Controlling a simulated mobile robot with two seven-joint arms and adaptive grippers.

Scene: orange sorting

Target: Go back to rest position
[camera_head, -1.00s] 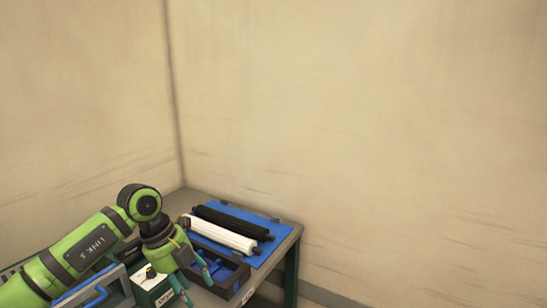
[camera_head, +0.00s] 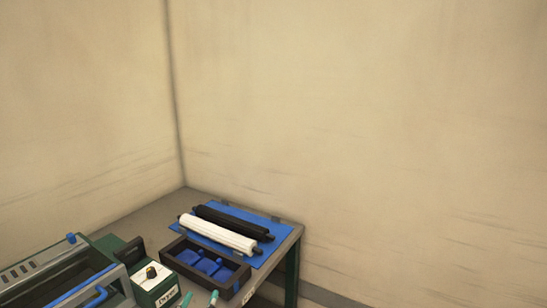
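Only two teal fingertips of my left gripper (camera_head: 200,299) show, at the bottom edge in the head view. They are spread apart with nothing visible between them, just in front of a dark tray (camera_head: 170,256) with blue compartments. The rest of that gripper and its arm are out of the picture. My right gripper is not in view.
A grey table (camera_head: 150,218) stands in the corner. On it are a blue mat (camera_head: 262,219) with a white roller (camera_head: 217,233) and a black roller (camera_head: 228,222), a green box with a knob (camera_head: 160,284), and a green-grey machine (camera_head: 60,275) at the left. Walls close in behind.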

